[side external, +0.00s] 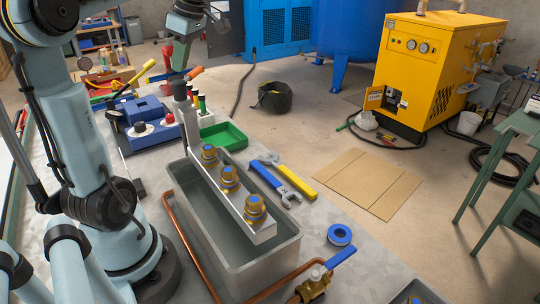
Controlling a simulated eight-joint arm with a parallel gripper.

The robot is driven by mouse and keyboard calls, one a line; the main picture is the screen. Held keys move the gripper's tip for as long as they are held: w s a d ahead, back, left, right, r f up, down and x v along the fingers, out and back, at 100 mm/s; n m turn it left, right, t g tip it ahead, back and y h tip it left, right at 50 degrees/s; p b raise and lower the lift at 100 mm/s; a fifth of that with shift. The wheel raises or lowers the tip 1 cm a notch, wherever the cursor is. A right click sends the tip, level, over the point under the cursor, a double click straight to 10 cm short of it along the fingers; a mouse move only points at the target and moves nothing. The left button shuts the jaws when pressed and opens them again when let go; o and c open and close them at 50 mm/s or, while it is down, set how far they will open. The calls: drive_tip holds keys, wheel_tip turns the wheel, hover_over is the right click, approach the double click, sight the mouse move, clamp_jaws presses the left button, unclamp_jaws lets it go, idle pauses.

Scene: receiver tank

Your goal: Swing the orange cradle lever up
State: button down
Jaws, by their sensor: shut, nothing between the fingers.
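A short orange lever (194,73) slants up to the right, beside the top of a grey upright post (180,92) at the far end of the grey tank (283,246). I take it to be the cradle lever. My gripper (179,68) is shut and empty, pointing down just left of the lever, close to the post top. I cannot tell whether it touches either. A metal bar (262,237) with three brass-and-blue fittings (229,178) lies along the tank.
A blue box with knobs (146,110) stands left of the post. A blue-handled brass valve (315,284) and blue tape roll (340,235) are nearer the front.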

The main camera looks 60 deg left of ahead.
wheel_tip(320, 180, up, 10)
drive_tip(key=w+d+f+m+t, duration=0.4)
drive_tip(key=d+f+m, duration=0.4)
drive_tip(key=d+m, duration=0.15)
drive_tip(key=w+d+f+m+t, duration=0.35)
drive_tip(key=d+f+m, duration=0.35)
drive_tip(key=d+m, duration=0.25)
drive_tip(key=s+d+f+m+t+h, duration=0.2)
drive_tip(key=d+f+m+h, duration=0.1)
drive_tip(key=d+f+m, duration=0.4)
drive_tip(key=shift+s+d+f+m, duration=0.15)
drive_tip(key=shift+d+f+m, duration=0.15)
drive_tip(key=shift+d+f, duration=0.6)
drive_tip(key=shift+a+t, duration=0.1)
drive_tip(key=shift+t, duration=0.15)
